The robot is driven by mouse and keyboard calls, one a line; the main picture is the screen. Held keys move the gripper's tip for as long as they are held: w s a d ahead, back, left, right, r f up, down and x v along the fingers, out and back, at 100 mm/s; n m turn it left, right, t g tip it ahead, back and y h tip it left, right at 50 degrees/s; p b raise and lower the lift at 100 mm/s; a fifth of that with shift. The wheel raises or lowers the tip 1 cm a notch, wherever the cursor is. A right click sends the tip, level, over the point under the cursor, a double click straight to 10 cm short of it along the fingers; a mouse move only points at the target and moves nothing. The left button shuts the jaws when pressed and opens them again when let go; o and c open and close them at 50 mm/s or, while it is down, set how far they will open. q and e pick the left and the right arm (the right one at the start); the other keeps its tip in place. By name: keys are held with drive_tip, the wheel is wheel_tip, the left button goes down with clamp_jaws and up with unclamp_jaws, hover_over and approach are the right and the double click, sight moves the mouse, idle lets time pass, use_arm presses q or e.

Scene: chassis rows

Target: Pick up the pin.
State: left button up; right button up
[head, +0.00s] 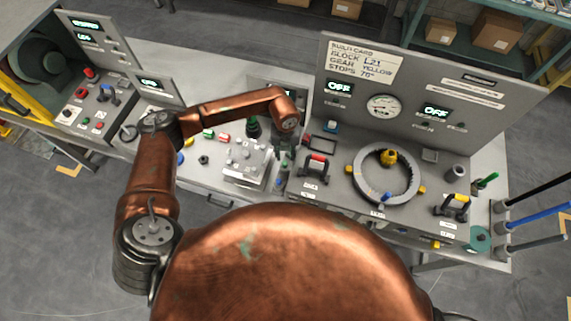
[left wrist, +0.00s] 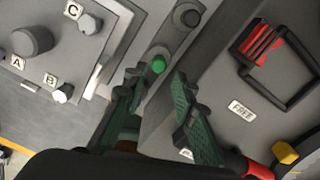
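My left gripper (head: 283,150) reaches down between the grey fixture block (head: 245,165) and the panel deck with the red-grip handle (head: 317,162). In the left wrist view its two green fingers (left wrist: 155,97) are apart, with a gap between them. A round green-topped piece (left wrist: 158,65) sits in a grey round seat just beyond the fingertips. It appears free of both fingers. I cannot tell for certain whether it is the pin. A dark round piece (left wrist: 191,17) is in line behind it. My right gripper is out of view.
The fixture block beside the fingers has a knob (left wrist: 32,41) and labels A, B, C. The red-grip handle (left wrist: 264,48) and a FREE label (left wrist: 242,111) lie right of the fingers. A grey ring (head: 357,178) and an upright panel (head: 500,95) stand further right.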

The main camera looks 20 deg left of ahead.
sight(285, 163)
use_arm(q)
wheel_tip(285, 163, down, 3)
drive_tip(key=shift+d+r+p, duration=0.15)
drive_tip(key=shift+p, duration=0.2)
wheel_tip(285, 163, down, 4)
drive_tip(key=shift+s+r+p, duration=0.1)
drive_tip(key=shift+r+p, duration=0.15)
drive_tip(key=shift+p, duration=0.3)
drive_tip(key=shift+f, duration=0.6)
drive_tip(key=shift+c, duration=0.4)
clamp_jaws()
